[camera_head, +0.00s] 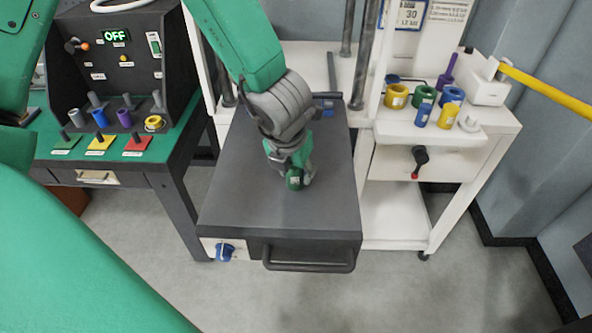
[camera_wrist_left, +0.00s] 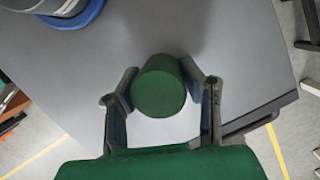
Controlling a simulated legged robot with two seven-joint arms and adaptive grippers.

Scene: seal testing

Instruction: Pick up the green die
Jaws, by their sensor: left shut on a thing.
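The green die (camera_head: 294,183) is a short dark green cylinder over the dark grey top of the drawer unit (camera_head: 235,205). My left gripper (camera_head: 299,178) reaches down from above and is shut on the green die. In the left wrist view the die (camera_wrist_left: 158,90) sits between the two fingers of my left gripper (camera_wrist_left: 160,82), one on each side, with its round end facing the camera. I cannot tell whether the die touches the surface below. My right gripper is not in view.
A white bench (camera_head: 487,120) at right holds yellow, green, blue and purple cylinders and rings. A black control panel (camera_head: 112,70) reading OFF stands at left behind pegs and coloured plates.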

